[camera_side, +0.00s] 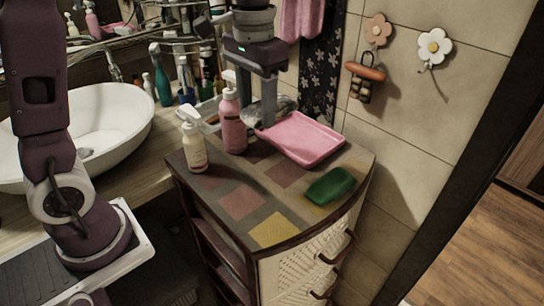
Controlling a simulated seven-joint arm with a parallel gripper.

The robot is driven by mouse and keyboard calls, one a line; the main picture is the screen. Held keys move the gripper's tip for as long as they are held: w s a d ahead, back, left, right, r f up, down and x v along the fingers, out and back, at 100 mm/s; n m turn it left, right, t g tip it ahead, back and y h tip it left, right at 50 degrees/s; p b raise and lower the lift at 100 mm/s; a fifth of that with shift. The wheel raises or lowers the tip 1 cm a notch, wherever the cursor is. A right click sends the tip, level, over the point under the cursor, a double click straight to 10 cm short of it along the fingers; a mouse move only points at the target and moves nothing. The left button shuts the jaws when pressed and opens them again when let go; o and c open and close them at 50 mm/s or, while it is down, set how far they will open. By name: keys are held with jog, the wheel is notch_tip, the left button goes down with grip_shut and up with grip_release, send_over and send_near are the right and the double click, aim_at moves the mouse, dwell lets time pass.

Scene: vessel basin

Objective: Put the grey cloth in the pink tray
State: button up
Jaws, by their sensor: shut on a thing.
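The grey cloth (284,105) is a crumpled bundle just behind and left of the pink tray. My gripper (260,118) points down with its two fingers shut on the cloth, which shows on both sides of them. The fingers hide part of the cloth. The pink tray (312,132) is shallow, empty and lies flat on the cabinet top. The cloth and fingers are at the tray's back left edge. I cannot tell whether the cloth overlaps or touches the rim.
A pink pump bottle (233,125) stands close left of my gripper. A cream pump bottle (194,146) is further left. A green cloth or sponge (331,186) lies in front of the tray. The patchwork cabinet top (240,203) is clear at the front.

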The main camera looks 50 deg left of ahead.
aim_at(251, 181)
jog(key=shift+s+a+f, duration=0.2)
jog(key=shift+s+f, duration=0.2)
jog(key=shift+s, duration=0.15)
jog(key=shift+s+a+f, duration=0.15)
jog(key=shift+s+f, duration=0.25)
jog(key=shift+s, duration=0.1)
notch_tip(251, 181, down, 14)
jog(key=shift+w+r, duration=0.1)
jog(key=shift+r, duration=0.1)
jog(key=shift+f, duration=0.15)
jog(key=o, duration=1.5)
